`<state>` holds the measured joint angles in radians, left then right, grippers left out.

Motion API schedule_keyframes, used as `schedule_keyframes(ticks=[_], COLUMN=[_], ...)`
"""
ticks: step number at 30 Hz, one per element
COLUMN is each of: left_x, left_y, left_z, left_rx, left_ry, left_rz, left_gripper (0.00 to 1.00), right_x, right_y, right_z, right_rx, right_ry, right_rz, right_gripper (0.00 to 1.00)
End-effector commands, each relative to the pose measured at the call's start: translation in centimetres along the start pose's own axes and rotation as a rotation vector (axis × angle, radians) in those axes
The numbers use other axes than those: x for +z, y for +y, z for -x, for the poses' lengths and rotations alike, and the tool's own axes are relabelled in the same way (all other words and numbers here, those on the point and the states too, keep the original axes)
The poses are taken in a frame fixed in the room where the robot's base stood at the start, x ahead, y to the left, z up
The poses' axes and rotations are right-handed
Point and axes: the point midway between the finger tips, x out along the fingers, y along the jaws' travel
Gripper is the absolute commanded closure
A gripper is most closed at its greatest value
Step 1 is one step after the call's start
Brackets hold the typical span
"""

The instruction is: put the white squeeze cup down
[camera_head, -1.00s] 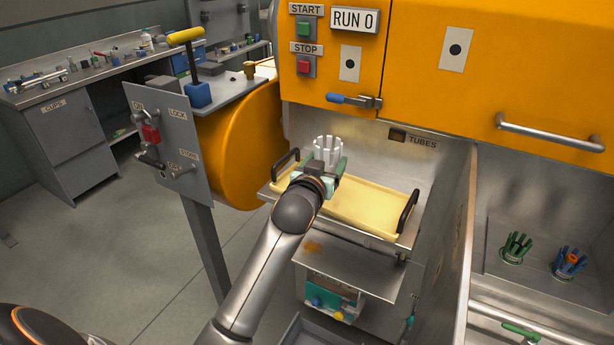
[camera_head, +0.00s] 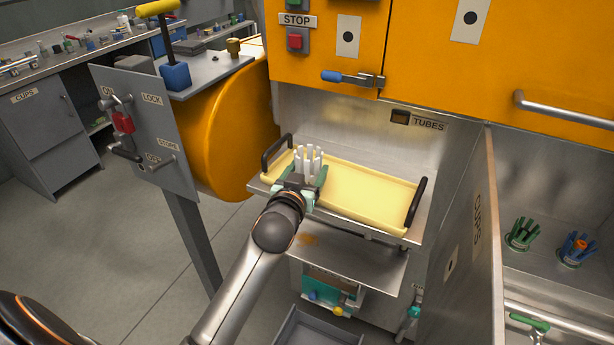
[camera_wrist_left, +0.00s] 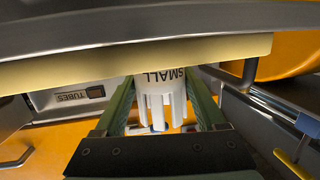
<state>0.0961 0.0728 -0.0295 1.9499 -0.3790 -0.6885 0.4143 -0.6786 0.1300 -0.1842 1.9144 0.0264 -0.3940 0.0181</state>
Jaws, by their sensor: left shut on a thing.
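The white squeeze cup (camera_head: 307,159), with upright prongs, is at the left end of the yellow tray (camera_head: 372,197). It also shows in the left wrist view (camera_wrist_left: 160,98), marked SMALL, between two green fingers. My left gripper (camera_head: 304,180) is shut on the cup from the front. In the left wrist view the cup's base end is close to the tray's edge (camera_wrist_left: 60,76); I cannot tell whether it touches the tray. My right gripper is in neither view.
The tray has black handles (camera_head: 417,202) at both ends, and its middle and right are bare. A lever panel (camera_head: 147,130) stands to the left. Green (camera_head: 521,233) and blue (camera_head: 576,249) pronged cups stand in the right bay, behind a metal partition (camera_head: 480,235).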

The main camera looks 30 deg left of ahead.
Motion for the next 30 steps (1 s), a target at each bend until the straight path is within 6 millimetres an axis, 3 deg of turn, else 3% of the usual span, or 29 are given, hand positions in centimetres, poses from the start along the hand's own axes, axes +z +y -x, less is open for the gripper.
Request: schedule_keyframes(ticks=[1, 14, 15, 21, 30], left_x=[0.83, 1.05, 0.97, 0.96, 0.54], left_y=[0.09, 0.14, 0.13, 0.13, 0.13], left_z=[0.11, 0.19, 0.20, 0.20, 0.25], left_rx=[0.000, 0.000, -0.001, -0.001, 0.000], left_ry=[0.001, 0.000, 0.000, -0.001, 0.001], left_rz=[0.001, 0.001, 0.001, 0.001, 0.000], left_gripper=[1.00, 1.00, 0.23, 0.00, 0.00], right_x=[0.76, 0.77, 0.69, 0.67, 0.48], right_y=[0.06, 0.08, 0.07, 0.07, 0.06], right_z=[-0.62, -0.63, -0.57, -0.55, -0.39], right_rx=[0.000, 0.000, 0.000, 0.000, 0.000], right_ry=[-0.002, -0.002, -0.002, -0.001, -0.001], right_rz=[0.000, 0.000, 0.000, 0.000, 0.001], right_gripper=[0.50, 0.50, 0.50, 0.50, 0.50])
